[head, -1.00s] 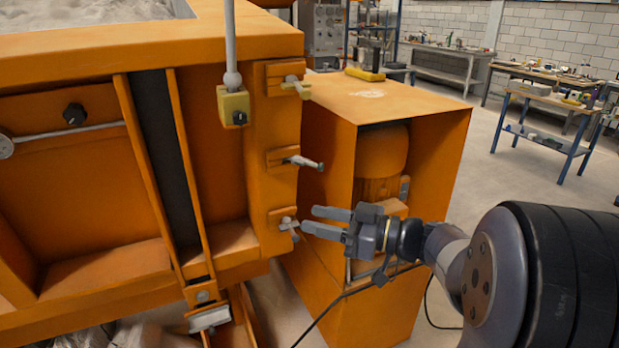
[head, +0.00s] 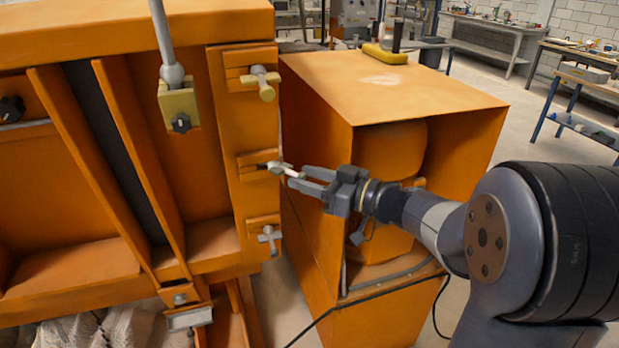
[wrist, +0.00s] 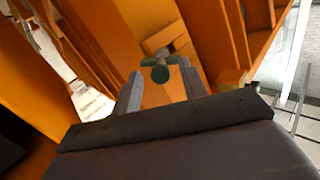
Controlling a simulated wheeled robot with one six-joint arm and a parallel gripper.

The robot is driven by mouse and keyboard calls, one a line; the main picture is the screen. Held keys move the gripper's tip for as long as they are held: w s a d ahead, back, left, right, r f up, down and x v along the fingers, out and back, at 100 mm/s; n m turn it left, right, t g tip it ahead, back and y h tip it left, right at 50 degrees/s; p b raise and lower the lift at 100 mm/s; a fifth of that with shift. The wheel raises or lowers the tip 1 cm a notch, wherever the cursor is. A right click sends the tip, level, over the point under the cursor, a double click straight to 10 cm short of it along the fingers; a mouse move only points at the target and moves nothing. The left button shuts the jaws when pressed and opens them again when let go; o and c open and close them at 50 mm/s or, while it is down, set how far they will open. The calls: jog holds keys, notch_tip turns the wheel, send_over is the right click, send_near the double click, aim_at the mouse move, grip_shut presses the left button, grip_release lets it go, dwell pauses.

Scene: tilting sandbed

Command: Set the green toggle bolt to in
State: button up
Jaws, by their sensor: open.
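The green toggle bolt (wrist: 160,70) shows in the wrist view as a dark green cross handle on a grey shaft, between and just beyond my open fingers. In the head view, the middle bolt (head: 279,168) of three on the orange frame is the one at my fingertips; its handle looks pale there. My gripper (head: 298,175) is open, pointing left at that bolt's handle. I cannot tell whether a finger touches it. A yellowish bolt (head: 263,82) sits above it and a grey one (head: 268,238) below it, each in an orange bracket.
An orange cabinet (head: 400,92) with an open front stands right behind my gripper. A yellow box (head: 180,107) on a grey rod hangs left of the upper bolt. A black cable (head: 370,288) runs below my arm. Open floor lies to the right.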

jog(key=shift+c, duration=0.5)
grip_shut()
